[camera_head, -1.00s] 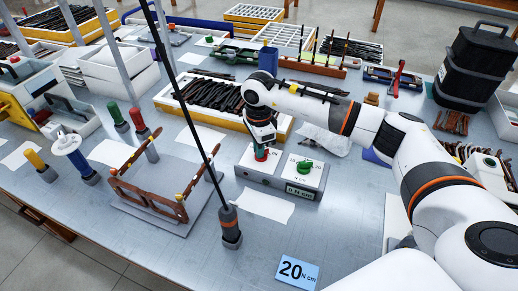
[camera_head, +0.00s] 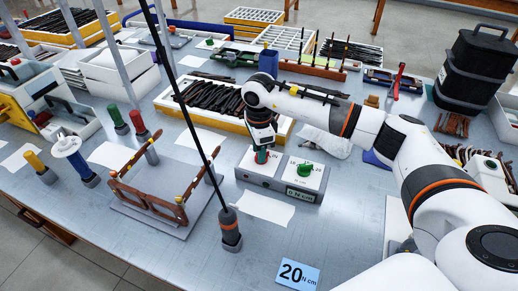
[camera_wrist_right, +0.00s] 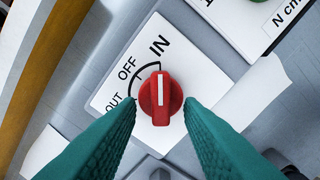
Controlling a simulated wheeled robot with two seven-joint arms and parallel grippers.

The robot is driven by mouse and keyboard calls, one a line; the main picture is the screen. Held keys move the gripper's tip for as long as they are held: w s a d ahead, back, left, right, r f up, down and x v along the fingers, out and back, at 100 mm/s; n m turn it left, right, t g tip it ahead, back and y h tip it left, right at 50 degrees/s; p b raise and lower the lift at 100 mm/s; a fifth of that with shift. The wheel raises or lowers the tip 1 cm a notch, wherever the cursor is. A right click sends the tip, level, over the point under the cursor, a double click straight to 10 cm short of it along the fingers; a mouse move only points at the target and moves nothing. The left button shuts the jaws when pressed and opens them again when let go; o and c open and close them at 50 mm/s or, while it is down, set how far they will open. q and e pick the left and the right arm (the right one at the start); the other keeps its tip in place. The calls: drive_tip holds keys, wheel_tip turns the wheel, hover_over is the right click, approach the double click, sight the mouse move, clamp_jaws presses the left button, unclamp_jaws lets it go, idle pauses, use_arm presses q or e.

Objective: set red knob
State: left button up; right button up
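The red knob (camera_wrist_right: 161,98) sits on a white plate printed OUT, OFF and IN, and its white pointer line points up to IN in the right wrist view. In the head view the red knob (camera_head: 262,156) shows small under the right gripper, on the left part of a grey box (camera_head: 255,178). My right gripper (camera_wrist_right: 160,108) is open. Its two teal fingers stand on either side of the knob's lower part, with visible gaps. In the head view the right gripper (camera_head: 262,150) points down over the box and partly hides the knob. My left gripper is not in view.
A green knob (camera_head: 305,169) is on the same box, right of the red one. A dark upright tool (camera_head: 230,228) on a long rod stands in front left.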

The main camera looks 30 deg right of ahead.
drive_tip(key=shift+r, duration=0.1)
wheel_tip(320, 180, up, 12)
drive_tip(key=b, duration=0.1)
idle(0.4)
idle(0.4)
